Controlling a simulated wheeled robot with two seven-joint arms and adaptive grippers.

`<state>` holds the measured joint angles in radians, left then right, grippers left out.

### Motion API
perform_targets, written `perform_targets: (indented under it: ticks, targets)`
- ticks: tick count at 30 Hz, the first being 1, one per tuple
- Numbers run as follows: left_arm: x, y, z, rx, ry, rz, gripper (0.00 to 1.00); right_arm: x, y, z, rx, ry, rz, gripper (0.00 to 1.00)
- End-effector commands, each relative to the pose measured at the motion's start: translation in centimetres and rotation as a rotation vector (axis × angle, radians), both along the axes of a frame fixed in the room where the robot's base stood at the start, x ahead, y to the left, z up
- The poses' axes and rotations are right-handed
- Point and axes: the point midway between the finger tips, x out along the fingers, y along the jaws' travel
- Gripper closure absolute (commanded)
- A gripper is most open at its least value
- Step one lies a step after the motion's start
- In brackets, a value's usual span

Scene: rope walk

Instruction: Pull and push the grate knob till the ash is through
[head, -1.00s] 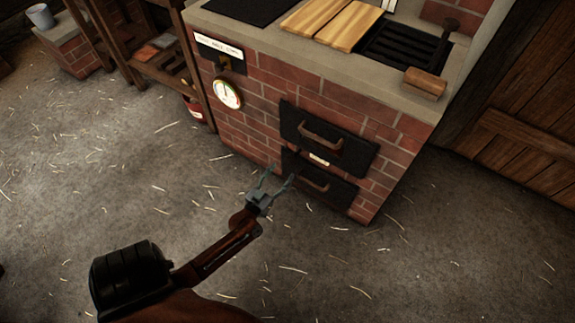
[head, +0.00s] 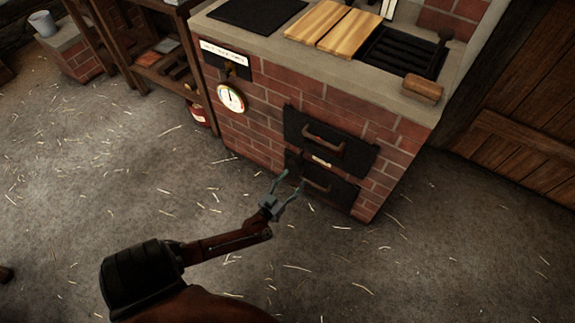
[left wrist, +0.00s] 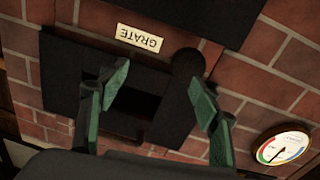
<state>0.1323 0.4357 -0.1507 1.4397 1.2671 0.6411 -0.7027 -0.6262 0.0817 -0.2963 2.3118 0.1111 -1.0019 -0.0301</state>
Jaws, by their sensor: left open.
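The grate knob (head: 293,160) is a dark, round-ended knob on the brick stove's front, left of a small plate. That plate reads GRATE (left wrist: 139,38) in the left wrist view, which is upside down. There the knob (left wrist: 186,68) shows between the finger lines, nearer the right-hand finger. My left gripper (head: 290,182) is open and empty, close in front of the stove just below the knob. Whether a finger touches the knob I cannot tell. No ash is visible. My right gripper is not in view.
The upper stove door (head: 328,141) and lower door (head: 330,188) have protruding handles near the gripper. A gauge (head: 230,98) sits left on the brick front. The straw-strewn floor (head: 130,190) is clear. A wooden shelf (head: 155,75) stands to the left.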

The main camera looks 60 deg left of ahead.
Motion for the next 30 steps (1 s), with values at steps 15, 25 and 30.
perform_targets:
  ticks: [15,25,30]
  targets:
    - [1.3,4.9,-1.1,0.052,0.055,0.055,0.42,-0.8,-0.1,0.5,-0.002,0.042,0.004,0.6]
    - [5.2,6.5,-1.1,0.052,0.056,0.055,0.42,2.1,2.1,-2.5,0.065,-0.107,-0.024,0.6]
    - [6.0,6.8,-0.9,0.05,0.054,0.055,0.42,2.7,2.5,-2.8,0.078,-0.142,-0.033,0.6]
